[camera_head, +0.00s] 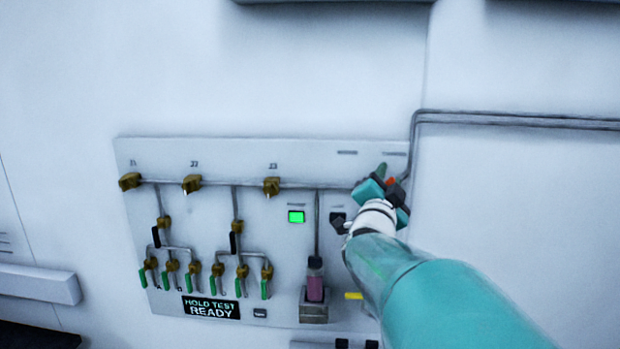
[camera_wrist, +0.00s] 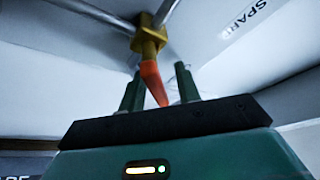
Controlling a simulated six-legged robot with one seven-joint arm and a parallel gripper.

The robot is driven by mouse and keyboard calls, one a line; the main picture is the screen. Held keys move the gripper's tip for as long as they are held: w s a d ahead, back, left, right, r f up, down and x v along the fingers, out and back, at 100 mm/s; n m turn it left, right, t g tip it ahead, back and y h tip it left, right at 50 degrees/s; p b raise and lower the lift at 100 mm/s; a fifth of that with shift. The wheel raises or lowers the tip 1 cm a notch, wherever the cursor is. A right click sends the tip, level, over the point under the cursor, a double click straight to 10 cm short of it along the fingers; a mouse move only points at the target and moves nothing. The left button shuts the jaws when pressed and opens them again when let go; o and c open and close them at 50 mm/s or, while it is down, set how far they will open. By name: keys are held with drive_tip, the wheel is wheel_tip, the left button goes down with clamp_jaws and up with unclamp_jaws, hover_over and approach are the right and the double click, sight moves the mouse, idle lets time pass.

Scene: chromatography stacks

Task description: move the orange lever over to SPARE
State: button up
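The orange lever (camera_wrist: 152,80) hangs from a brass valve body (camera_wrist: 149,38) on a grey pipe in the wrist view. Its tip reaches down between the two green fingers of my gripper (camera_wrist: 159,72). The fingers stand apart, with a visible gap between the lever and the right finger. The lever looks close to the left finger; I cannot tell whether they touch. The SPARE label (camera_wrist: 243,18) is at the upper right. In the head view, a small bit of the orange lever (camera_head: 391,182) shows at my gripper (camera_head: 384,172), which hides most of the valve.
The panel (camera_head: 260,160) carries several brass valves, green-handled levers and a lit green indicator (camera_head: 296,216). A vial of pink liquid (camera_head: 315,285) stands in a holder below my arm's left side. Pipes run off to the right.

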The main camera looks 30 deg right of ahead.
clamp_jaws()
